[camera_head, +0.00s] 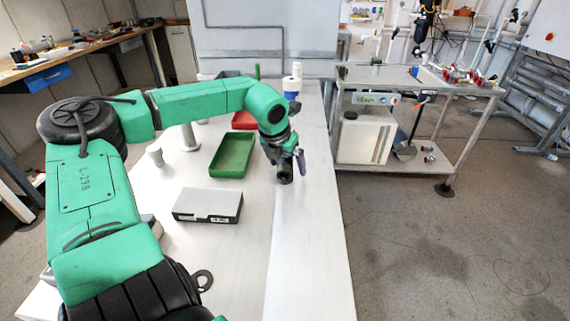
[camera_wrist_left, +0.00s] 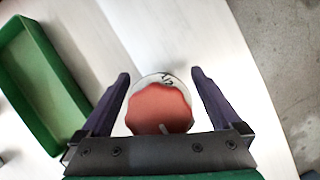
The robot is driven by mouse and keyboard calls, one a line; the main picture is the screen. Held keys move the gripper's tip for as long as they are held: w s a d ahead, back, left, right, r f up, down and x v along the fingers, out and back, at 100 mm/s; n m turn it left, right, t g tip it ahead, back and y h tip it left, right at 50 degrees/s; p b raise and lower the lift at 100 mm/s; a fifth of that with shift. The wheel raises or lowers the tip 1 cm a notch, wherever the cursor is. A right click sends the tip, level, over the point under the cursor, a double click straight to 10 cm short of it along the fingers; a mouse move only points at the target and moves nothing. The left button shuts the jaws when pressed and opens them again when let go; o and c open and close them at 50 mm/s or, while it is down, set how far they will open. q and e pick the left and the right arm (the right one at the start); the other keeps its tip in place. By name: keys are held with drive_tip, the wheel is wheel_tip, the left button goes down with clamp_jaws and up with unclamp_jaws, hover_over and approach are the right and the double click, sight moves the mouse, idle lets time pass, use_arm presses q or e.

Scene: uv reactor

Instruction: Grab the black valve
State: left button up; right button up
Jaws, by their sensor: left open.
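My left gripper (camera_head: 301,165) hangs over the white table at the end of the green arm; one purple finger shows in the head view. In the left wrist view its two dark purple fingers (camera_wrist_left: 160,85) are apart. A round thing with an orange-red face and a pale rim (camera_wrist_left: 160,108) shows between them, partly hidden by the gripper's dark base; I cannot tell whether the fingers touch it. A short dark cylinder (camera_head: 285,173) shows beside the finger in the head view; I cannot tell whether it is the black valve or part of my gripper. My right gripper is not in view.
A green tray (camera_head: 232,155) lies left of the gripper, with a red tray (camera_head: 244,120) behind it. A grey box (camera_head: 208,205) sits nearer. A white-and-blue bottle (camera_head: 291,85) stands at the back. The table's front right is clear. A metal cart (camera_head: 410,78) stands to the right.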

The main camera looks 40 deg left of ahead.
use_arm(q)
drive_tip(key=c, duration=1.4)
clamp_jaws()
drive_tip(key=shift+r, duration=0.15)
